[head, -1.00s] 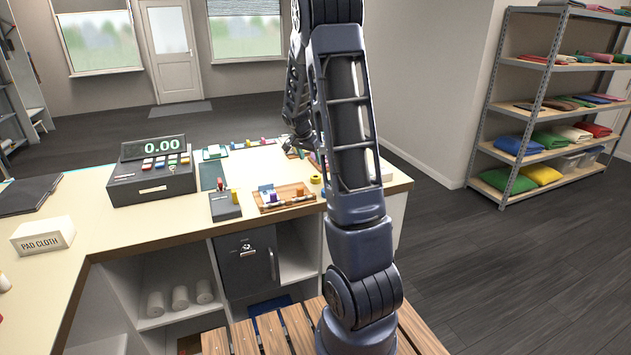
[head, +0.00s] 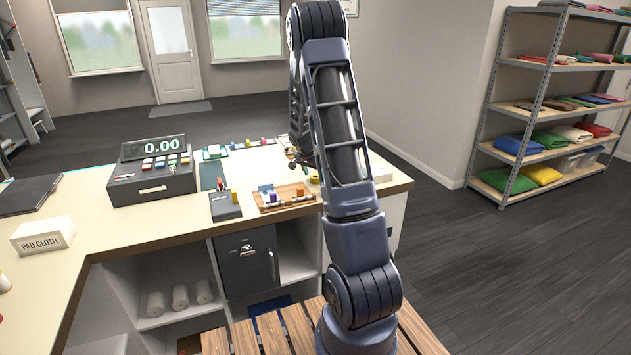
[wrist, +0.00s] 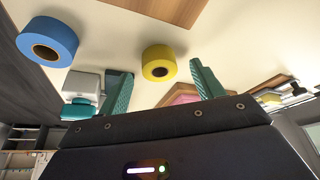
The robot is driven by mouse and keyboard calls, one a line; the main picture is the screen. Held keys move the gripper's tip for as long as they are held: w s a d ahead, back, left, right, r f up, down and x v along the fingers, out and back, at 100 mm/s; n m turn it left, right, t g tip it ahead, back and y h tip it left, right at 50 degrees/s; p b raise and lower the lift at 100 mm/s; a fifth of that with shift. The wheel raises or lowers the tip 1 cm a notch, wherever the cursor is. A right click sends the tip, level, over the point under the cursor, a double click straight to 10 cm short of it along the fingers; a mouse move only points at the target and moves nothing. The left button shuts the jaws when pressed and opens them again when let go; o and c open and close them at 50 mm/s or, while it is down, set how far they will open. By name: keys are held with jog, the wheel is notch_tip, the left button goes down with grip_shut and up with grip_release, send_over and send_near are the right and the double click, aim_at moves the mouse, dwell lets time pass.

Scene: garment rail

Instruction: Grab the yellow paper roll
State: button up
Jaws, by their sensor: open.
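The yellow paper roll (wrist: 159,62) has a dark round core and stands on the pale counter top. In the wrist view it is centred just beyond the gap between the two teal fingers of my gripper (wrist: 161,74). The fingers are apart with nothing held between them; I cannot tell whether they touch the roll. In the head view the yellow roll (head: 314,178) is partly hidden by my arm, on the counter's right part. My gripper (head: 297,160) is small there, above the counter behind the roll.
A blue roll (wrist: 47,42) stands left of the yellow one in the wrist view. A wooden tray (head: 287,198) with small items lies left of the roll in the head view. A cash register (head: 152,185) stands further left.

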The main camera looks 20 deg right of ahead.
jog(key=shift+x, duration=0.85)
jog(key=shift+r, duration=0.1)
jog(key=c, duration=1.1)
jog(key=shift+r, duration=0.1)
